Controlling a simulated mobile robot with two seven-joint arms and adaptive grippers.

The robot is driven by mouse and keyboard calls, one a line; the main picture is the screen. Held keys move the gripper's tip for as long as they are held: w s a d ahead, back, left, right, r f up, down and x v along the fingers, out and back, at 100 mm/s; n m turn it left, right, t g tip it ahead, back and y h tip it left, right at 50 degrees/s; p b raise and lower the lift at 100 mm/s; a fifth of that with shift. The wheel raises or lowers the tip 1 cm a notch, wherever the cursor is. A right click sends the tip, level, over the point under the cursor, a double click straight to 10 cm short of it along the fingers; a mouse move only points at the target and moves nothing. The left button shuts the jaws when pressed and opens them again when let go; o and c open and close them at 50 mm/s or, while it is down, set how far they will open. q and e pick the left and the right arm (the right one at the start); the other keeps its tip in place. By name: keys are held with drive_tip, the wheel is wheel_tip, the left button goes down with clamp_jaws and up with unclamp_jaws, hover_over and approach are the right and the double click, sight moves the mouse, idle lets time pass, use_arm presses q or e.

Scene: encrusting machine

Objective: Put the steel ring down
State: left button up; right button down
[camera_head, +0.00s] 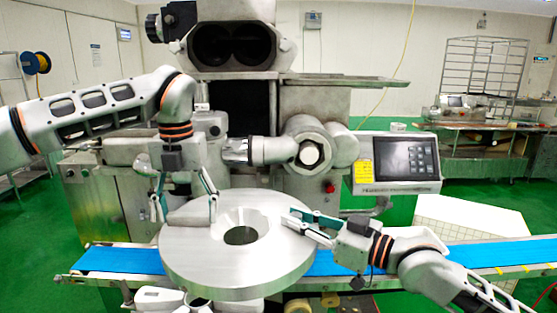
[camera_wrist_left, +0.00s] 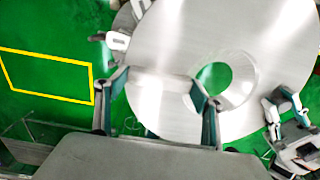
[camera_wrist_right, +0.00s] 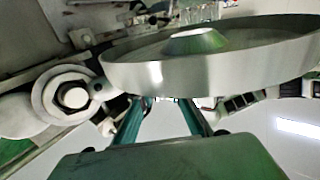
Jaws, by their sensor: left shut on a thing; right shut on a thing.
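The steel ring (camera_head: 235,268) is a large, thick, shiny disc with a round central hole. In the head view it lies roughly level in front of the machine, over the blue conveyor belt; whether anything beneath touches it is hidden. My left gripper (camera_head: 187,207) is shut on its far left part, fingers pointing down around a pale raised block. The ring also fills much of the left wrist view (camera_wrist_left: 160,45). My right gripper (camera_head: 288,217) is shut on its right rim. In the right wrist view the ring (camera_wrist_right: 225,68) shows edge-on beyond the fingers, and the exact contact is unclear.
The blue conveyor belt (camera_head: 110,260) runs left to right behind and under the ring. The machine (camera_head: 250,105) stands close behind, with its control panel (camera_head: 405,160) at the right. A white slab (camera_head: 470,215) lies beyond the belt at right. Green floor is open at left.

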sight(172, 263)
use_arm(q)
drive_tip(key=shift+w+r, duration=0.25)
drive_tip(key=shift+w, duration=0.05)
use_arm(e)
drive_tip(key=shift+w+r, duration=0.25)
use_arm(q)
drive_tip(key=shift+s, duration=0.15)
use_arm(e)
drive_tip(key=shift+s, duration=0.1)
